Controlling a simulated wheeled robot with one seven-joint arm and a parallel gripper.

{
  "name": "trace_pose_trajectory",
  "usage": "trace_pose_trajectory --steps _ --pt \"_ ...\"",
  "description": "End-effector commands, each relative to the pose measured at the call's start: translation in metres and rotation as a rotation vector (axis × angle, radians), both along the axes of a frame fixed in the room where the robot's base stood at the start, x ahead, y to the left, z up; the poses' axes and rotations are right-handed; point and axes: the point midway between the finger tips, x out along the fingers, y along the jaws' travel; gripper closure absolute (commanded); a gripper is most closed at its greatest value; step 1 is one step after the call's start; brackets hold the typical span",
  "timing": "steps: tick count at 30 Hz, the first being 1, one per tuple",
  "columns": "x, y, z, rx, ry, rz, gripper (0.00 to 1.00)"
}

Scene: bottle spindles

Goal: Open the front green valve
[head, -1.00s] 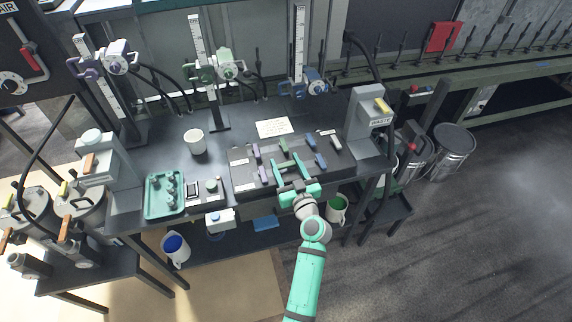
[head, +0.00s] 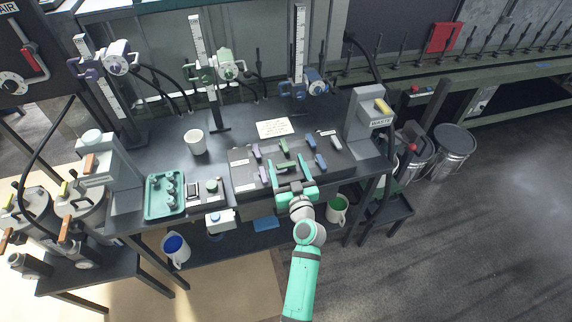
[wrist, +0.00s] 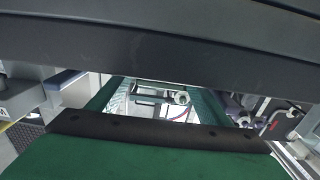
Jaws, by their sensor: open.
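The valve panel (head: 240,180) is a dark block at the table's front, with two rows of small coloured levers. The back green valve (head: 283,146) shows clear of my gripper. The front green valve cannot be told apart from my teal fingers, which cover its place in the front row. My gripper (head: 289,162) is open, with its two fingers spread over the panel's front, between the front purple lever (head: 264,174) and the front blue lever (head: 321,161). In the wrist view my teal fingers flank a dark edge, and no green lever can be made out.
A back purple lever (head: 255,151), a back blue lever (head: 310,142) and a grey lever (head: 336,143) stand close by. A green tray (head: 150,211) and a white cup (head: 196,142) are to the left. The grey WASTE post (head: 361,130) stands at the right.

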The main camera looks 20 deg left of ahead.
Motion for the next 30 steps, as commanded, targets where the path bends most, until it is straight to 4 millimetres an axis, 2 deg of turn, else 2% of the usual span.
trace_pose_trajectory --steps 5,12,18,24,30 --pt "-0.018 -0.012 -0.001 -0.001 0.002 -0.002 0.28" --pt "-0.056 -0.037 -0.002 -0.002 0.003 -0.002 0.28" --pt "-0.079 -0.052 -0.001 0.000 0.002 -0.002 0.28" --pt "-0.088 -0.058 -0.001 -0.001 0.002 -0.001 0.28" --pt "-0.089 -0.058 -0.001 -0.001 0.001 0.000 0.28"
